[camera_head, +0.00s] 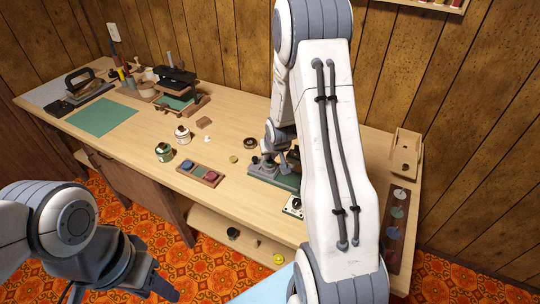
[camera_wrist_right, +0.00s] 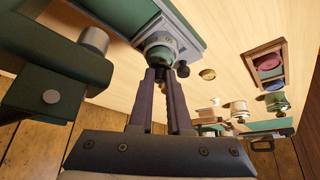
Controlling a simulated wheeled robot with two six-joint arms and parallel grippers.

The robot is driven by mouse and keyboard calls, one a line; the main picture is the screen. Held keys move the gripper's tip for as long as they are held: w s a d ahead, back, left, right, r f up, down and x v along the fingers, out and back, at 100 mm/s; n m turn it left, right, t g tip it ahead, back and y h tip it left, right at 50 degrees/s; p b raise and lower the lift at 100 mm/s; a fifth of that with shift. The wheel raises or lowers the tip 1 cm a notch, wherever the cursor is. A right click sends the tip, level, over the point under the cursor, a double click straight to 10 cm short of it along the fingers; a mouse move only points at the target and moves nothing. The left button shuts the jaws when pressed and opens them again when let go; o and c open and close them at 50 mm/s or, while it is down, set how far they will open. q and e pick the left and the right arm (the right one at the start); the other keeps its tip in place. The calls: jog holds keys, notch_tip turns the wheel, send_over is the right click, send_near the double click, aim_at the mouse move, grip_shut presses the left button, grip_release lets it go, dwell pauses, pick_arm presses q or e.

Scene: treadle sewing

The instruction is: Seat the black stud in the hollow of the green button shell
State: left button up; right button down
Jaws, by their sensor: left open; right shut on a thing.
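My right gripper (camera_wrist_right: 171,76) is at the green press (camera_wrist_right: 128,15), its fingertips close to a round grey die with green in its centre (camera_wrist_right: 158,52). The fingers are close together on something small. A small dark knob, seemingly the black stud (camera_wrist_right: 183,70), shows by the fingertips. Whether the green in the die is the green button shell, and whether stud and die touch, I cannot tell. In the head view the press (camera_head: 275,175) is partly hidden by my right arm. My left gripper (camera_head: 160,286) is open and empty, low in front of the bench.
A wooden tray with blue and red pieces (camera_head: 200,173) lies left of the press. A yellowish disc (camera_head: 233,159) lies between. A long rack of discs (camera_head: 397,230) is at right. The bench's middle left is clear.

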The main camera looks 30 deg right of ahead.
jog(key=shift+f+b, duration=0.45)
jog(key=shift+f, duration=0.2)
dwell(1.2)
jog(key=shift+c, duration=1.9)
grip_release()
jog(key=shift+r, duration=0.1)
jog(key=shift+r+p, duration=2.7)
jog(key=shift+r, duration=0.25)
